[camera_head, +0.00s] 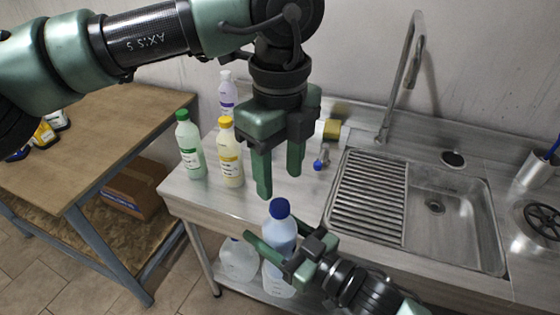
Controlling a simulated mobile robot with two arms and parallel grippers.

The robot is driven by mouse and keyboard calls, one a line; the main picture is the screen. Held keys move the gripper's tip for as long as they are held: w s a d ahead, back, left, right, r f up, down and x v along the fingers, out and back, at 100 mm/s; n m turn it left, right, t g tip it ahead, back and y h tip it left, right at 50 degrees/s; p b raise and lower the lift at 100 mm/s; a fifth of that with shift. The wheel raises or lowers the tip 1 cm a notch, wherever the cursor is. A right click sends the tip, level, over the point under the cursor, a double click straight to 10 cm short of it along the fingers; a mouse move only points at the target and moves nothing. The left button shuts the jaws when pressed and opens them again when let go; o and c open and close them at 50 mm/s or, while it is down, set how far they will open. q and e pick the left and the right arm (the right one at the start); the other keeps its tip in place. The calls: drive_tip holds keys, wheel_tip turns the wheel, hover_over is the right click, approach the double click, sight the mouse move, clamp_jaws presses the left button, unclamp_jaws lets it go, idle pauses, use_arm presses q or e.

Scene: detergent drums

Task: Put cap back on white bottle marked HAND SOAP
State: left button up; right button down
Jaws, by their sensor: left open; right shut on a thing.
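A pale bottle (283,230) with a dark blue cap (279,208) on its top stands upright in my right gripper (282,248), at the counter's front edge. The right gripper is shut on this bottle, with its fingers across the body below the cap. I cannot read a HAND SOAP mark on it; its front is partly hidden by the gripper. My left gripper (279,184) points down, open and empty, just above the blue cap. No gap between cap and bottle shows, but I cannot tell how tightly the cap sits.
Green (190,145), cream (229,152) and lavender (228,93) bottles stand capped on the counter to the left. A small blue-and-white object (321,160) and a yellow sponge (332,129) lie near the sink (450,210). A clear jug (238,262) is on the lower shelf.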

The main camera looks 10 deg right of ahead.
sight(280, 205)
use_arm(q)
wheel_tip(280, 205, down, 6)
drive_tip(key=shift+f, duration=0.25)
